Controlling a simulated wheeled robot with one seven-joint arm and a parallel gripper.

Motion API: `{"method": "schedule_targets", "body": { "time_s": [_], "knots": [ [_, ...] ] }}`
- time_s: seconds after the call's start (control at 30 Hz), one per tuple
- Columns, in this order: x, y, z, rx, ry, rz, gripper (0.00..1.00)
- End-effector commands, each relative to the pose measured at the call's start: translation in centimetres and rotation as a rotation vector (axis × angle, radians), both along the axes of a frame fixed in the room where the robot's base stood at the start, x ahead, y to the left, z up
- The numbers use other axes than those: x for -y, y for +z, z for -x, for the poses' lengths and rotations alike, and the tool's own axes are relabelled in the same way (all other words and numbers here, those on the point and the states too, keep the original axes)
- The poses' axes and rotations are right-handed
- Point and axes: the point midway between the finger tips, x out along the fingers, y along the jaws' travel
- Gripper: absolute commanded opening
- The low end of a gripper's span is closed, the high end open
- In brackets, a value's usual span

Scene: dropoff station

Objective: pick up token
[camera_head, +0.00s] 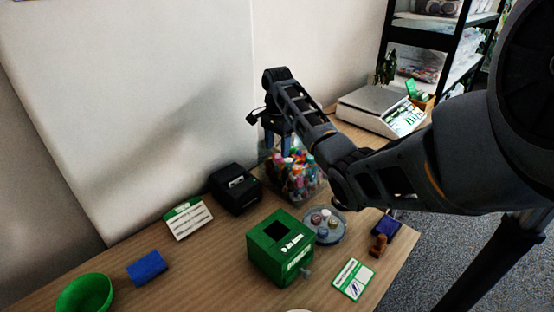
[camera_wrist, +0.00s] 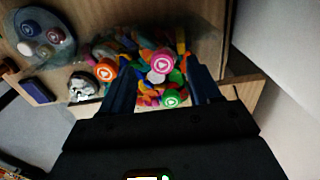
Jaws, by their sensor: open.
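A clear container (camera_head: 318,190) filled with several colourful pieces stands near the wall. In the wrist view, round tokens lie among these pieces: an orange one (camera_wrist: 105,69), a pink one (camera_wrist: 162,62) and a green one (camera_wrist: 171,98), with a white piece (camera_wrist: 154,78) beside them. Which token is meant cannot be told. My gripper (camera_wrist: 163,72) is open, its two blue fingers apart above the container, with the pink token showing between the fingertips. In the head view my gripper (camera_head: 279,148) and arm hide part of the container. I see nothing held.
A round clear dish (camera_head: 338,234) with several discs stands in front of the container. A green box (camera_head: 268,256), a black printer (camera_head: 235,188), a blue block (camera_head: 147,268) and a green bowl (camera_head: 84,295) stand left. A scale (camera_head: 374,108) stands at the back right.

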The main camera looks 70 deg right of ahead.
Motion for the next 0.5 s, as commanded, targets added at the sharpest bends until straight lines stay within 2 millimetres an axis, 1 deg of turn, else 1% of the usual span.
{"method": "schedule_targets", "body": {
  "time_s": [0.1,0.2,0.3,0.5],
  "knots": [
    [0.3,-1.7,0.0,-0.003,-0.003,-0.001,0.62],
    [0.3,-2.9,-0.1,-0.002,-0.002,-0.001,0.62],
    [0.3,-3.4,-0.1,0.0,-0.002,0.001,0.62],
    [0.3,-3.5,-0.1,0.0,-0.001,0.001,0.62]
  ]
}}
